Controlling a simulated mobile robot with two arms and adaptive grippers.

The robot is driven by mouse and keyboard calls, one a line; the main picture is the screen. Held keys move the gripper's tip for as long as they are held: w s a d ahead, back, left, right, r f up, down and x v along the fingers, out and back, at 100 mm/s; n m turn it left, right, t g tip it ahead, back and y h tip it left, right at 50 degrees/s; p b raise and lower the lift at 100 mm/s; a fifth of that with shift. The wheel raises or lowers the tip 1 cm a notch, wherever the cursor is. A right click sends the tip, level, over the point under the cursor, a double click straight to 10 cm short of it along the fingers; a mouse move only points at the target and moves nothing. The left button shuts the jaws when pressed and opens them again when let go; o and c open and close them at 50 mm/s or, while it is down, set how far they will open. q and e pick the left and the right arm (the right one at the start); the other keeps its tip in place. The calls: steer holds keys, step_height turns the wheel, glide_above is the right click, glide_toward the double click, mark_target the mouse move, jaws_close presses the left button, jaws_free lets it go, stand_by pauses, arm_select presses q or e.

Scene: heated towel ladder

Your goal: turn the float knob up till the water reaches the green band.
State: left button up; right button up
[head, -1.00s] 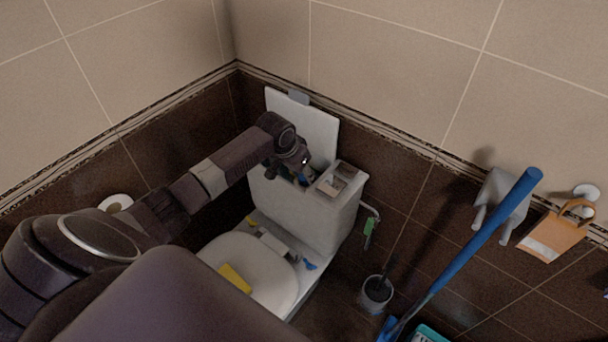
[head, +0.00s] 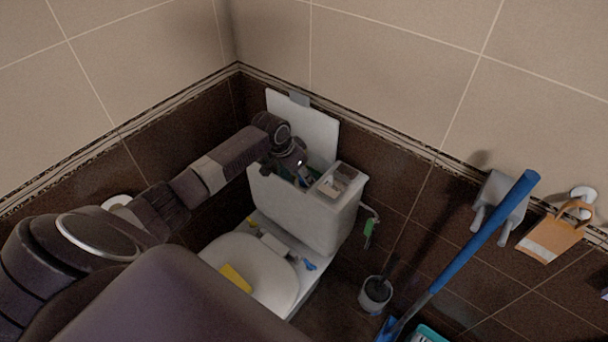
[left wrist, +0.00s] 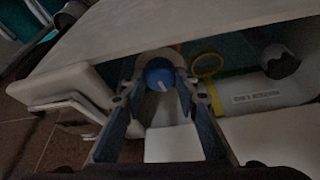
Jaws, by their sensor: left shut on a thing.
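The toilet cistern (head: 300,212) stands open in the corner, its white lid (head: 310,122) leaning upright against the wall behind. My left gripper reaches down into the cistern from the left; the arm hides much of the opening. In the left wrist view my left gripper (left wrist: 163,84) is shut on the blue float knob (left wrist: 160,74), which has a white mark and sits between the fingertips. A yellow ring (left wrist: 207,66) is just right of the knob. Dark teal shows behind it, perhaps water. My right gripper is not in view.
A white cylinder with a label (left wrist: 262,96) lies right of the knob, close to the fingers. A yellow sponge (head: 235,277) lies on the toilet lid. A blue-handled pole (head: 465,245) stands at right.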

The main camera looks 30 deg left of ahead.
arm_select(q)
steer(key=shift+m+h, duration=0.4)
steer(key=shift+m, duration=0.6)
steer(key=o, duration=0.8)
steer(key=shift+o, duration=0.2)
steer(key=v, duration=1.2)
